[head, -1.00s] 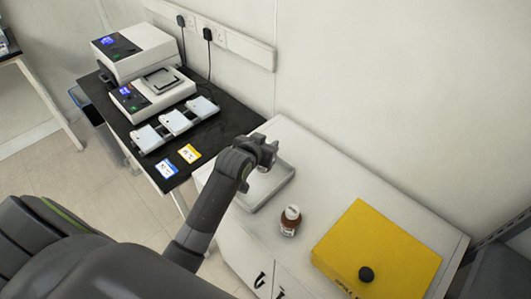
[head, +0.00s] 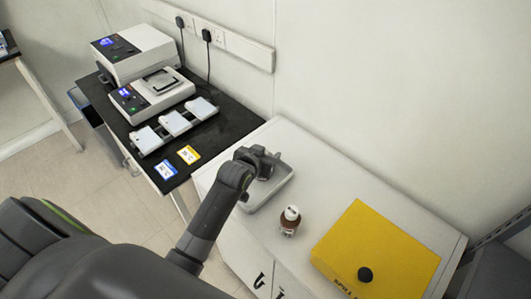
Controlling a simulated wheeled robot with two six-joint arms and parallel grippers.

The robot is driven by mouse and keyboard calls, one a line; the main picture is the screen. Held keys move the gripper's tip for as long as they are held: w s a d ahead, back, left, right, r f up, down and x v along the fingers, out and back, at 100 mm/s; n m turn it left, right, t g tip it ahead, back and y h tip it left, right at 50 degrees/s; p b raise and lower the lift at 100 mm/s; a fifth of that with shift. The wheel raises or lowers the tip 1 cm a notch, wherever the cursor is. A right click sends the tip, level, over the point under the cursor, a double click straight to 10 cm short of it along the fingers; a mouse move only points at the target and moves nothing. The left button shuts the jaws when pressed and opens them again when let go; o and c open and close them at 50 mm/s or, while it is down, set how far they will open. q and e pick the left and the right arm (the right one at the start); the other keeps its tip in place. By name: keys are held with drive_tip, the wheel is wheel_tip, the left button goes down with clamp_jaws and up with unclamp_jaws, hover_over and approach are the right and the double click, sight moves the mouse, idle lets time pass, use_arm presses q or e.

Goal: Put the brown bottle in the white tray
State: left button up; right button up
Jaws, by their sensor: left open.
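The brown bottle (head: 289,222) with a white cap and label stands upright on the white cabinet top. The white tray (head: 284,185) lies on the same top, just behind and left of the bottle. My left gripper (head: 265,165) is over the tray, with its jaws open and nothing seen between them. The gripper and wrist hide much of the tray's inside. The gripper and the bottle are apart. My right gripper is out of the picture.
A yellow spill box (head: 375,250) with a black knob stands right of the bottle. A black bench (head: 220,135) with white lab devices (head: 150,95) and small cards adjoins on the left. The cabinet top behind the bottle is clear, with the wall beyond.

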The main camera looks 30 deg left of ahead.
use_arm(q)
drive_tip(key=shift+r, duration=0.2)
drive_tip(key=b+v, duration=0.1)
drive_tip(key=v, duration=1.1)
